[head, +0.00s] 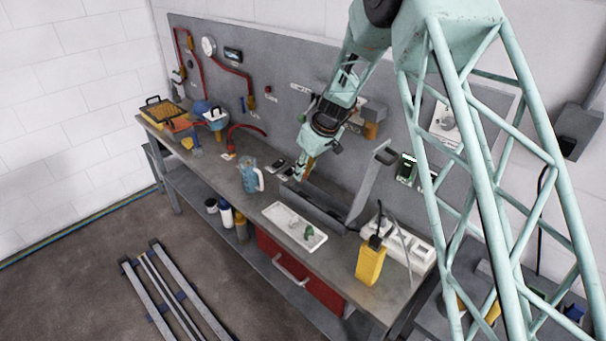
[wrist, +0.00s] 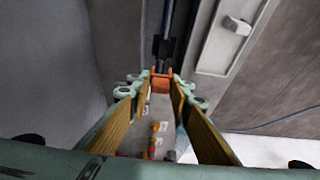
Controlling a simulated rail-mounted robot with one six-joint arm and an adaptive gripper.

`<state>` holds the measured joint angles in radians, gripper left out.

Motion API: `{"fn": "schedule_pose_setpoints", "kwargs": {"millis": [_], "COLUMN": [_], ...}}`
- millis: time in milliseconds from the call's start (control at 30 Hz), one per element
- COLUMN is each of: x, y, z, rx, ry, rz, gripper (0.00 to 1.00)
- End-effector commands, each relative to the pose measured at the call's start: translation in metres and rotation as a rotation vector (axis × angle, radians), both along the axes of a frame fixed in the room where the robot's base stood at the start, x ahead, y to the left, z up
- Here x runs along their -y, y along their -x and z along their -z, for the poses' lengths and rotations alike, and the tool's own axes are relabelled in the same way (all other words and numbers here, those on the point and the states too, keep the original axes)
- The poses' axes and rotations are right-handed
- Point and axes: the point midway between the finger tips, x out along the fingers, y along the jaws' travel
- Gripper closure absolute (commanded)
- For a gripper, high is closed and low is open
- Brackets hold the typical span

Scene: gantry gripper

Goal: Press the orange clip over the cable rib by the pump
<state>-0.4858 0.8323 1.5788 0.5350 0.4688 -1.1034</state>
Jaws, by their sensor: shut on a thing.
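My gripper (head: 303,171) reaches down over the rear of the bench in the head view, near the back edge of a grey open case. In the wrist view its two tan-padded fingers (wrist: 161,84) close in on a small orange clip (wrist: 161,80), held at the fingertips. Just beyond the clip is a dark block (wrist: 162,48) on a dark strip. I cannot tell whether the clip touches it, or whether it is the cable rib. The clip is not distinct in the head view. I cannot clearly pick out the pump.
The grey case (head: 322,211) has its lid raised to the right. A white tray (head: 272,208) with a green item lies in front, a blue jug (head: 250,178) left, and a yellow device (head: 371,262) right. The pegboard (head: 284,68) stands close behind my arm.

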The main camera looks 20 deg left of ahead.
Motion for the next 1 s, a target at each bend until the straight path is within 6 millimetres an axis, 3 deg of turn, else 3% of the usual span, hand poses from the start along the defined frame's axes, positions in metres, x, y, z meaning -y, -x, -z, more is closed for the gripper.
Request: {"fn": "schedule_pose_setpoints", "kwargs": {"millis": [600, 1000], "x": [0.0, 0.0], "y": [0.0, 0.0], "z": [0.041, 0.057], "rx": [-0.002, -0.002], "ry": [0.0, 0.0], "rz": [0.001, 0.001], "gripper": [0.87, 0.87]}}
